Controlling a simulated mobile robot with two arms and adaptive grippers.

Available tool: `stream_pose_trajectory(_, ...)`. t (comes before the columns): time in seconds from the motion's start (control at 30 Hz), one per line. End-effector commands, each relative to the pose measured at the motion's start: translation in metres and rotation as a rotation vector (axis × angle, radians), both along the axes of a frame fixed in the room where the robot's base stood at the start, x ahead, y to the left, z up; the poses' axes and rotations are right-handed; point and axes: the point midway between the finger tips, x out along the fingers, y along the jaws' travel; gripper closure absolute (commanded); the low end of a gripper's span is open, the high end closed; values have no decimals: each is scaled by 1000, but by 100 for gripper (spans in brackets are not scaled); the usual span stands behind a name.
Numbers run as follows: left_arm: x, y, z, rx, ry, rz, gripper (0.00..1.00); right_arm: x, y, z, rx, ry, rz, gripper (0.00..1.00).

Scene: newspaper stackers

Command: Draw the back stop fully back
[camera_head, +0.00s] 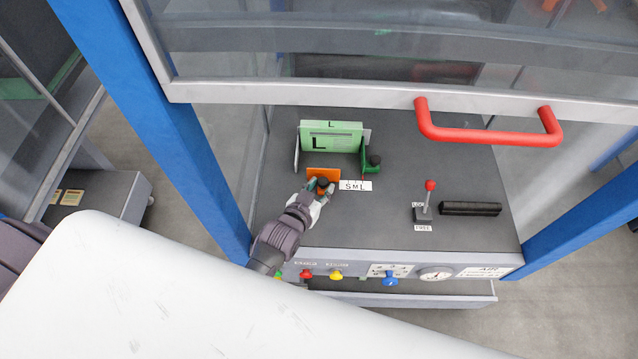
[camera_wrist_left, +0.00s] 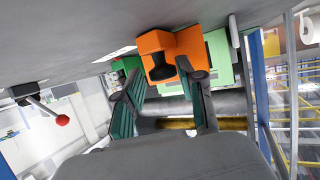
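An orange block with a dark knob (camera_head: 323,174) stands on the grey deck, in front of a green plate marked L (camera_head: 331,137). I cannot tell for sure which of these is the back stop. A white S M L label (camera_head: 355,186) lies to the right of the orange block. My left gripper (camera_head: 319,187) is at the orange block's front. In the left wrist view the orange block (camera_wrist_left: 172,44) is just past the fingertips (camera_wrist_left: 158,72), with its dark knob between them. The fingers are apart, and contact with the knob is unclear. My right gripper is not in view.
A green part with a black knob (camera_head: 374,161) is right of the plate. A red-knobbed lever (camera_head: 429,191) and a black bar (camera_head: 470,209) are farther right. A raised guard with a red handle (camera_head: 488,137) hangs above. Blue posts flank the deck.

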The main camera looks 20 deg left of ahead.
Motion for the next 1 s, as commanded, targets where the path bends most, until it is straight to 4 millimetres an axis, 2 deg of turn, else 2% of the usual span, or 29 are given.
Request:
stream_pose_trajectory(0.03, 0, 0, 1, 0, -2, 0, 48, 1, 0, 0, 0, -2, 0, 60)
stream_pose_trajectory(0.07, 1, 0, 1, 0, -2, 0, 44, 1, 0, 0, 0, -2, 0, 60)
stream_pose_trajectory(0.37, 1, 1, 3, 1, -6, 1, 44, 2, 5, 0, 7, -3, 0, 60)
stream_pose_trajectory(0.47, -5, 2, 5, 1, -6, 1, 44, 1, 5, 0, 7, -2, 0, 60)
stream_pose_trajectory(0.57, -19, 3, 10, 1, -4, 1, 44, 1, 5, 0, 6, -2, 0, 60)
stream_pose_trajectory(0.8, -67, 8, 30, 1, -4, 1, 44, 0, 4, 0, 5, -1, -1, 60)
stream_pose_trajectory(1.0, -97, 12, 42, 1, -3, 1, 44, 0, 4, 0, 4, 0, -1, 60)
